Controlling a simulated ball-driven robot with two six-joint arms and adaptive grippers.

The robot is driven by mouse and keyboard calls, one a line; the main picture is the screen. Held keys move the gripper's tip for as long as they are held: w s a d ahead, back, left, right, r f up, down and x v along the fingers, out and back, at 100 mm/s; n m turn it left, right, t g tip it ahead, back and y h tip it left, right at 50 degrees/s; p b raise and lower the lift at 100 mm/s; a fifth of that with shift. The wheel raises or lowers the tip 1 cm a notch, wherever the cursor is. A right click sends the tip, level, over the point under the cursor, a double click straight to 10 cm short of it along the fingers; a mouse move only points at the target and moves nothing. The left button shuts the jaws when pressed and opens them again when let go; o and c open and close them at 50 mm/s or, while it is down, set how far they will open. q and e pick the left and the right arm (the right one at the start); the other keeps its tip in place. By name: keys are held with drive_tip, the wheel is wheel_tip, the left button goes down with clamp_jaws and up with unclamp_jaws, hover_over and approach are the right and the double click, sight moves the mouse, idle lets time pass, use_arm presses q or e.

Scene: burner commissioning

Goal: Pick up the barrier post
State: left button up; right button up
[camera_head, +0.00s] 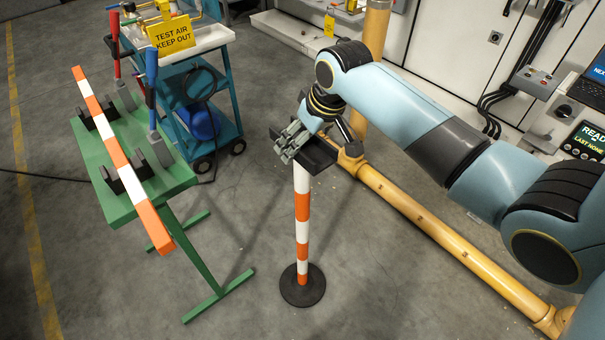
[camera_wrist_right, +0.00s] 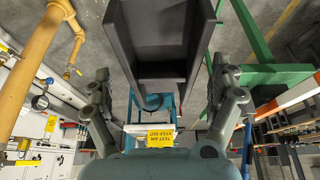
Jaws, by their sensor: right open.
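The barrier post (camera_head: 302,230) stands upright on a round black base (camera_head: 302,286) in the head view. It is striped orange and white and has a dark cradle (camera_head: 320,157) on top. My right gripper (camera_head: 290,140) is beside this cradle, its grey fingers partly overlapping it in the picture. In the right wrist view the dark cradle (camera_wrist_right: 160,72) shows ahead, between the two spread fingers of my right gripper (camera_wrist_right: 165,88). The gripper is open and holds nothing; I cannot tell whether a finger touches the cradle. My left gripper is out of view.
A green trestle (camera_head: 150,183) at left bears an orange-and-white bar (camera_head: 105,130) in black brackets. A teal cart (camera_head: 205,95) with a yellow sign (camera_head: 171,35) stands behind. A yellow pipe (camera_head: 430,230) runs along the floor right of the post. Floor before the post is clear.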

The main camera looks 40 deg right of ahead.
drive_tip(key=shift+x, duration=1.45)
drive_tip(key=shift+s+a, duration=0.1)
drive_tip(key=c, duration=1.7)
drive_tip(key=shift+r, duration=0.2)
drive_tip(key=shift+c, duration=0.2)
